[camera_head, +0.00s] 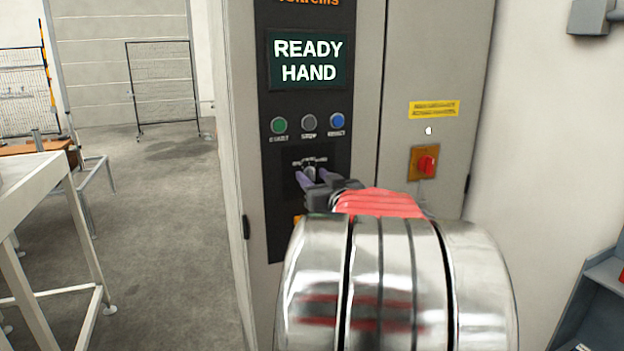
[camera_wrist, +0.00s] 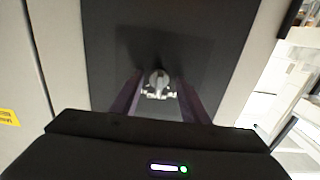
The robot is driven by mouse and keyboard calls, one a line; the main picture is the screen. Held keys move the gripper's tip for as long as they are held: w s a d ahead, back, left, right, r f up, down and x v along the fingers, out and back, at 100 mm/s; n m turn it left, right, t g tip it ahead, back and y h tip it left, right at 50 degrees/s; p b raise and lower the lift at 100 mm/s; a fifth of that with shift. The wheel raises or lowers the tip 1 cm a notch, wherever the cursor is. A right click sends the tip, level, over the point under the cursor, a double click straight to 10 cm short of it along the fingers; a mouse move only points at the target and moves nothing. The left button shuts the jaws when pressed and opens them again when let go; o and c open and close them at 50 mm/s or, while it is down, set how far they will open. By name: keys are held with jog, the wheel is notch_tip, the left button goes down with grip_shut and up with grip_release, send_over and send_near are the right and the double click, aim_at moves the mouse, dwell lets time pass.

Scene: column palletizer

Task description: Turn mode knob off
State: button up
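The mode knob (camera_wrist: 159,80) is a small grey knob on the dark control panel. In the wrist view it sits between and just beyond the two purple fingers of my gripper (camera_wrist: 158,98). The fingers are apart, with a gap on both sides of the knob. In the head view my gripper (camera_head: 312,179) reaches the panel at the knob's label, and the knob (camera_head: 309,172) is partly hidden by the fingers. I cannot read the label around it or tell its exact setting.
The panel's screen (camera_head: 307,60) reads READY HAND. Below it are green (camera_head: 279,125), grey (camera_head: 308,122) and blue (camera_head: 337,121) buttons. A red switch (camera_head: 426,164) on an orange plate is to the right. A white table frame (camera_head: 30,190) stands left, with open floor between.

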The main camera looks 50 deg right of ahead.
jog(key=c, duration=0.9)
jog(key=shift+a, duration=0.15)
jog(key=shift+n, duration=0.4)
jog(key=n, duration=0.9)
